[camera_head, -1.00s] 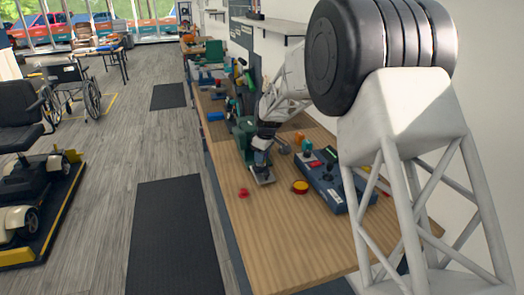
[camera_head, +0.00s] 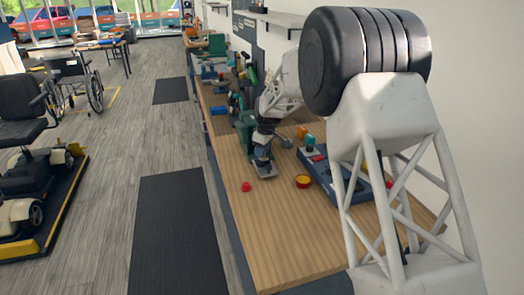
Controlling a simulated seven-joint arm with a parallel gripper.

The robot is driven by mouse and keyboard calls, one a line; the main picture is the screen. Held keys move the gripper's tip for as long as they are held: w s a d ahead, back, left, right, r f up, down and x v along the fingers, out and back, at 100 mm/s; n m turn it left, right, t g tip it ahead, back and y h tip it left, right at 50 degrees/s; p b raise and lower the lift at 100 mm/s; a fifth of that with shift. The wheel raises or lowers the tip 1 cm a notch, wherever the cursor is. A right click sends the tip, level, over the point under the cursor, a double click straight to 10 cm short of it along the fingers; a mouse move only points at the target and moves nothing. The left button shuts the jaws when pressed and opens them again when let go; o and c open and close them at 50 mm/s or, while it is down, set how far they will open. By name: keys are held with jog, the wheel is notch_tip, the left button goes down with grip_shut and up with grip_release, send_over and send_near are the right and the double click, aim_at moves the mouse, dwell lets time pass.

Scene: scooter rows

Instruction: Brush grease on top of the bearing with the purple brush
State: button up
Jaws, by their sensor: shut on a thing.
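My gripper (camera_head: 264,162) is small and far off, over the wooden bench, pointing down at its left part. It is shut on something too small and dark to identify. No purple brush can be made out. A small red piece (camera_head: 246,186) lies in front and left of the gripper. A blue tray (camera_head: 345,192) holds small parts and is partly hidden by my arm. I cannot tell which thing is the bearing.
The wooden bench (camera_head: 285,235) is clear at its front. Several tools and a green machine (camera_head: 245,125) crowd its back. Shelves (camera_head: 275,17) hang on the wall. A scooter (camera_head: 30,190) stands at left, a wheelchair (camera_head: 75,85) behind it. Dark mats (camera_head: 170,230) lie on the floor.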

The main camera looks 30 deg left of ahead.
aim_at(263, 161)
jog(key=shift+s+d, duration=1.2)
jog(key=shift+s, duration=0.05)
notch_tip(263, 161, up, 8)
dwell(1.1)
jog(key=shift+f, duration=3.55)
jog(key=shift+w+a+f, duration=0.1)
jog(key=shift+f, duration=0.2)
jog(key=shift+w+a+f, duration=0.15)
jog(key=shift+w+a, duration=0.15)
jog(key=shift+w, duration=0.05)
jog(key=shift+w+a, duration=1)
jog(key=shift+a, duration=0.05)
jog(key=shift+s+d, duration=1.5)
notch_tip(263, 161, up, 8)
